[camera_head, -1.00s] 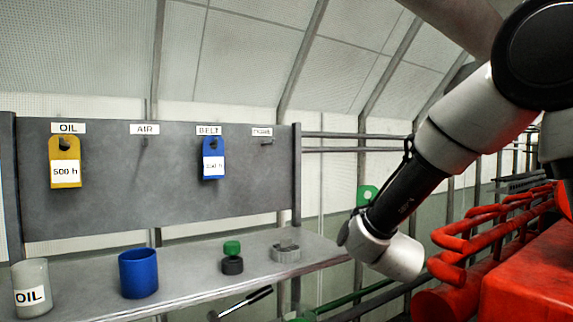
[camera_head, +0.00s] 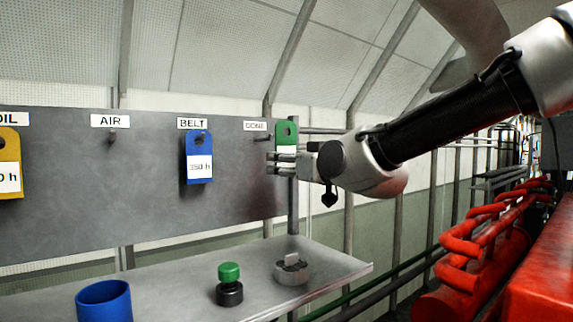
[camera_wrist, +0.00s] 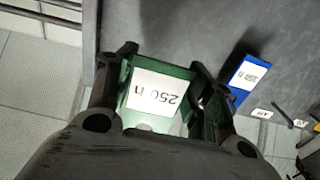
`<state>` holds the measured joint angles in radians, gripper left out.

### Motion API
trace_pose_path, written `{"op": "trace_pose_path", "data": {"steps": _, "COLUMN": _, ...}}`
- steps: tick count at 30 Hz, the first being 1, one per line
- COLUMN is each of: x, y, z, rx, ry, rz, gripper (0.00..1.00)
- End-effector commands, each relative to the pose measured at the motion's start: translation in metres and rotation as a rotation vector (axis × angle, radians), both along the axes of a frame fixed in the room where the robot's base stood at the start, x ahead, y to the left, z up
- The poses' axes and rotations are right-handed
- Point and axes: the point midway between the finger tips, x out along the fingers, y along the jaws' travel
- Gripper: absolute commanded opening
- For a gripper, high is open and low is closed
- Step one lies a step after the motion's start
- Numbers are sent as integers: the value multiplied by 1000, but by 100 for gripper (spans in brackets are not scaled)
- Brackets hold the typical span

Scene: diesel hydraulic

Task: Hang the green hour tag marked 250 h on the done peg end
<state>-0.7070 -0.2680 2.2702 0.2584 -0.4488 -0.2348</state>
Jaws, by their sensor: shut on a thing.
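The green hour tag (camera_head: 286,133) is in my gripper (camera_head: 284,164), held upright near the right end of the grey board, with its hole at the top. In the wrist view the tag (camera_wrist: 157,107) lies between my two fingers and its white label reads 250 h, upside down there. My gripper (camera_wrist: 160,85) is shut on it. The done peg (camera_head: 262,137), under the DONE label (camera_head: 255,126), is bare and just left of the tag. The tag's depth relative to the peg is hard to tell.
A blue tag (camera_head: 199,158) hangs under BELT and a yellow tag (camera_head: 9,165) under OIL. The AIR peg (camera_head: 113,137) is empty. The shelf (camera_head: 190,275) below holds a blue cup (camera_head: 104,302), a green-topped part (camera_head: 229,283) and a grey part (camera_head: 291,269). Red machinery (camera_head: 490,250) stands right.

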Motion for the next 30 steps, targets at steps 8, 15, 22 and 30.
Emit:
{"op": "trace_pose_path", "data": {"steps": 8, "x": 16, "y": 10, "z": -3, "rx": 0, "ry": 2, "rz": -1, "gripper": 33}}
{"op": "trace_pose_path", "data": {"steps": 15, "x": 29, "y": 19, "z": -4, "rx": -1, "ry": 1, "rz": -2, "gripper": 33}}
{"op": "trace_pose_path", "data": {"steps": 22, "x": 42, "y": 27, "z": -5, "rx": 0, "ry": 1, "rz": -2, "gripper": 33}}
{"op": "trace_pose_path", "data": {"steps": 30, "x": 57, "y": 37, "z": -7, "rx": 0, "ry": 1, "rz": -2, "gripper": 33}}
